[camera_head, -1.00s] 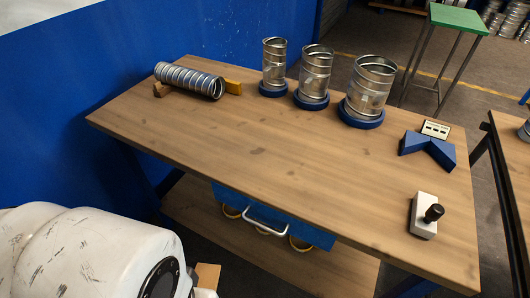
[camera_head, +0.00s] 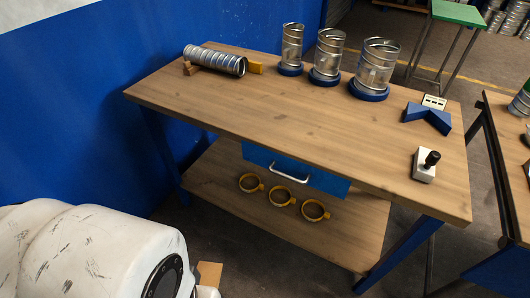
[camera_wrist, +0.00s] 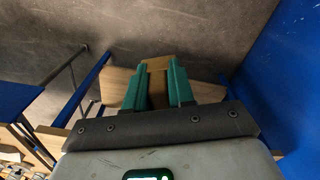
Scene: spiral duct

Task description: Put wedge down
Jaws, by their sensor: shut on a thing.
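My gripper (camera_wrist: 160,82) has green fingers, shut on a tan wooden wedge (camera_wrist: 157,64) in the wrist view. A tan piece beside my white arm in the head view (camera_head: 209,272) looks like the same wedge, held in front of the bench and clear of its top. On the bench top (camera_head: 290,115), a spiral duct (camera_head: 214,60) lies at the back left. A brown wooden block (camera_head: 190,69) sits against its left end and a yellow-tan block (camera_head: 256,68) by its right end.
Three metal duct pieces (camera_head: 328,55) stand on blue bases along the back edge. A blue angled block (camera_head: 428,115) and a grey device with a black knob (camera_head: 425,166) are at the right. The lower shelf (camera_head: 340,232) holds yellow rings (camera_head: 282,196). The bench's middle is clear.

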